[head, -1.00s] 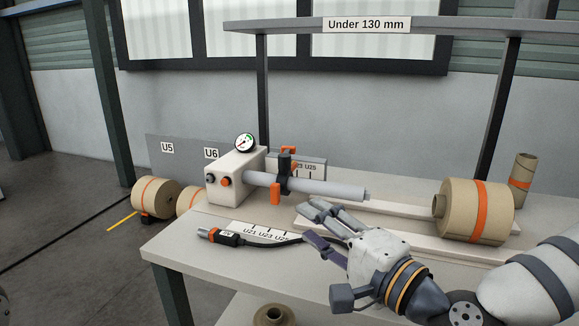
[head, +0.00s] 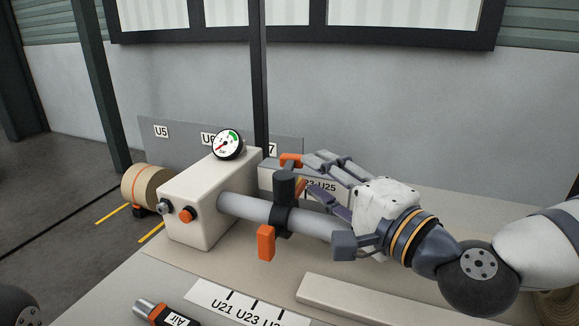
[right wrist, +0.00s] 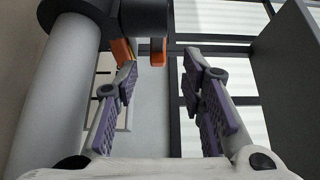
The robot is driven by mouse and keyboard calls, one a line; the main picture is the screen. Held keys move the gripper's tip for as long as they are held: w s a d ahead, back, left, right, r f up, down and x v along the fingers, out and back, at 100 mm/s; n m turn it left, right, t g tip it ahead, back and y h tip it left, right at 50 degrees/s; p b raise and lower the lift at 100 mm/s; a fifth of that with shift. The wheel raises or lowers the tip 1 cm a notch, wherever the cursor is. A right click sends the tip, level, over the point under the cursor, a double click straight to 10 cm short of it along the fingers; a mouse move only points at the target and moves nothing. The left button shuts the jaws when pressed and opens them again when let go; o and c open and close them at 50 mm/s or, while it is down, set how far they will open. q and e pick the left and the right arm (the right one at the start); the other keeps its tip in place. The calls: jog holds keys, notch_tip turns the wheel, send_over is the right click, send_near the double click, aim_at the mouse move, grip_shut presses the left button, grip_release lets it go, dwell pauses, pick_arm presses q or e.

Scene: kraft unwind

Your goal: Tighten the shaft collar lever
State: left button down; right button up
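The grey shaft (head: 317,222) sticks out to the right from the cream machine box (head: 205,205). A dark collar (head: 281,221) sits around it. An orange lever (head: 290,159) shows at the collar's upper back, and an orange block (head: 266,243) hangs at its front. My right gripper (head: 307,174) is open beside the upper lever, above and behind the shaft. In the right wrist view, the shaft (right wrist: 58,95) and collar (right wrist: 82,12) are at left. The orange lever (right wrist: 157,52) lies between or just beyond the fingertips (right wrist: 160,65); contact cannot be told. My left gripper is not in view.
A pressure gauge (head: 228,145) stands on the box. A black post (head: 258,85) rises behind. A label plate (head: 240,302), an air connector (head: 165,313) and a pale rail (head: 370,300) lie in front. A paper roll (head: 148,188) is at left.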

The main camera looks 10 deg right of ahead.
aim_at(296, 163)
jog(key=x, duration=0.8)
jog(key=shift+w+f, duration=0.1)
jog(key=shift+w, duration=0.05)
grip_shut()
jog(key=shift+a, duration=0.1)
